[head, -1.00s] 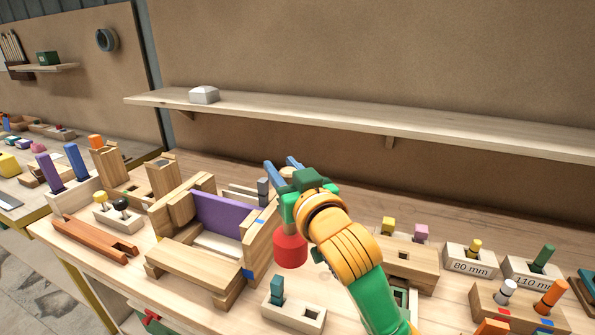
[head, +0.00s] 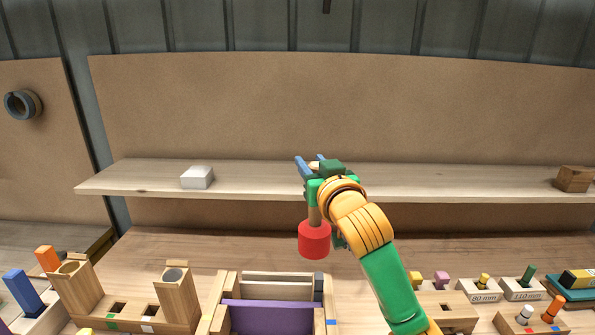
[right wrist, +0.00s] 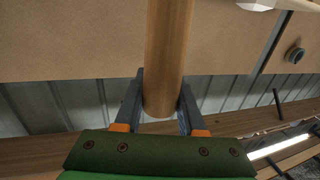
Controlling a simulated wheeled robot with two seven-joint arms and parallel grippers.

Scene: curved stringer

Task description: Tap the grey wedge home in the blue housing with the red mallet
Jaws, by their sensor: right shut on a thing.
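My right gripper (head: 312,166) is shut on the wooden handle of the red mallet (head: 314,239). The mallet hangs head down, above the bench and in front of the shelf edge. The right wrist view shows the handle (right wrist: 164,55) between the two dark fingers. A small grey block (head: 319,282), possibly the wedge, stands upright at the right end of a wooden fixture (head: 215,312) with a purple panel (head: 270,316). The fixture has a small blue mark at its right; I cannot make out a blue housing. The mallet is apart from the grey block. My left gripper is out of view.
A long shelf (head: 250,177) spans the back, with a white block (head: 197,177) on it. Wooden holders (head: 177,300) stand left of the fixture. Peg blocks, including one marked 80 mm (head: 478,291), stand at the right. Bare bench lies behind the fixture.

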